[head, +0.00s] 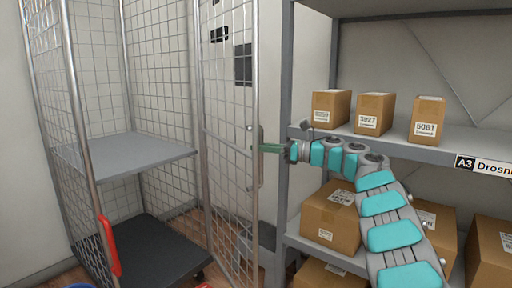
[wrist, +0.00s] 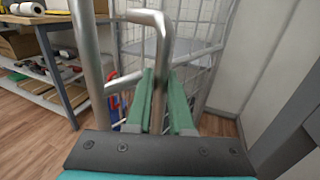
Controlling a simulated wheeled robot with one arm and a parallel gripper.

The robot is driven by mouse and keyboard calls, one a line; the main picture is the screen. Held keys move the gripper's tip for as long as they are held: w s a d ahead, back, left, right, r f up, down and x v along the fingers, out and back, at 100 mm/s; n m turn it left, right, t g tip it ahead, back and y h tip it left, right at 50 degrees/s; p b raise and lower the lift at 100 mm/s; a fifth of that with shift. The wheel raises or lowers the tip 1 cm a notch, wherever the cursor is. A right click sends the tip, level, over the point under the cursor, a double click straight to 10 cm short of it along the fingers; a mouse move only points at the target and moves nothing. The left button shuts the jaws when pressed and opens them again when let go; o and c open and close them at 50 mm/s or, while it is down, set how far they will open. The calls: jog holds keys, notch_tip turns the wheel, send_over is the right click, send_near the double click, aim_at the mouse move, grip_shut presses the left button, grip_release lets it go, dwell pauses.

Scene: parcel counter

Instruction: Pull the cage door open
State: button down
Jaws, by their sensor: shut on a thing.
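The cage door (head: 226,140) is a wire-mesh panel in a metal tube frame. It stands swung out from the right side of the roll cage (head: 120,100). A vertical metal bar handle (head: 261,165) is on the door's right edge. My gripper (head: 268,148) reaches in from the right and its green fingers are shut on this handle. In the wrist view the handle (wrist: 158,40) runs down between the two green fingers of my gripper (wrist: 160,90). The lower end of the handle is hidden by my gripper there.
A shelf rack (head: 440,150) with several cardboard boxes (head: 330,214) stands right of the door, close to my arm. The cage has a grey shelf (head: 125,155) and a red handle (head: 110,246) at its left. A workbench (wrist: 50,22) shows in the wrist view.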

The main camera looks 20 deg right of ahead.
jog(key=shift+w+d, duration=0.1)
jog(key=shift+d, duration=0.05)
dwell(0.4)
jog(key=c, duration=0.8)
grip_release()
jog(key=s+a+r+b, duration=0.1)
jog(key=s+r+b, duration=0.1)
jog(key=s, duration=0.6)
jog(key=s+a+r+b, duration=0.1)
jog(key=s+r+b, duration=0.2)
jog(key=s, duration=0.4)
jog(key=shift+s+a, duration=0.35)
